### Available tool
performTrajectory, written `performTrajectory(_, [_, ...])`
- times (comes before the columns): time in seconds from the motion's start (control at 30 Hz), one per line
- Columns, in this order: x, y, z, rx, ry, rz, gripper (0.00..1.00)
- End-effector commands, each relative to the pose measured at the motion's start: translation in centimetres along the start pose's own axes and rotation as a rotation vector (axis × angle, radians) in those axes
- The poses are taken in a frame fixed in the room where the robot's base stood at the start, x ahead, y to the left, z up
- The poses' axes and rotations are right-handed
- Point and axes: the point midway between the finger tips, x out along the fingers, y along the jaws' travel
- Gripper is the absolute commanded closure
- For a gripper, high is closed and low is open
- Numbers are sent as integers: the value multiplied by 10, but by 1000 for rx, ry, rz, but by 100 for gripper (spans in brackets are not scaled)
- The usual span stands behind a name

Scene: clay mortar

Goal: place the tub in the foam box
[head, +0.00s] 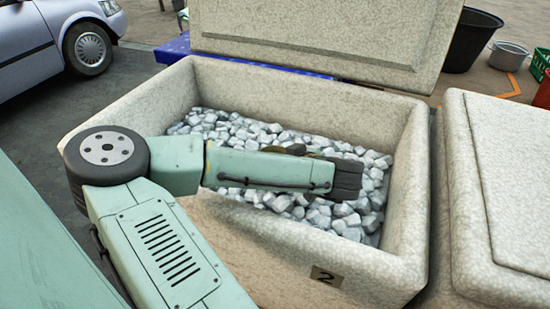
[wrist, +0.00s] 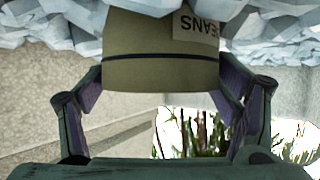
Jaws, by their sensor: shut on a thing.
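The tub (wrist: 150,65) is olive with a dark band and a pale label reading BEANS. In the wrist view it sits between the two fingers of my gripper (wrist: 160,88), which is shut on it. The lettering and the scene are upside down there, with ice at the top, so the tub looks upright. Its base end overlaps the ice; I cannot tell whether it touches. In the head view my gripper (head: 347,180) is inside the open foam box (head: 340,262), above the ice, and my arm hides most or all of the tub.
Grey-white ice chunks (head: 352,212) cover the box floor. The raised lid (head: 320,35) stands behind, and a second closed foam box (head: 500,190) is close on the right. A black bucket (head: 470,40) and grey pot (head: 508,56) stand far right. A car (head: 50,40) is far left.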

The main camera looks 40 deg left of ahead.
Motion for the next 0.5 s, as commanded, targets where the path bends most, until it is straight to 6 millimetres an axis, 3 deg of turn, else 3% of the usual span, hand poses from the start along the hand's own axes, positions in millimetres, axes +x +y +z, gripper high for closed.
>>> performTrajectory(0.47, [6,0,9,-3,2,1,62])
performTrajectory(0.5, [5,0,9,-2,0,0,17])
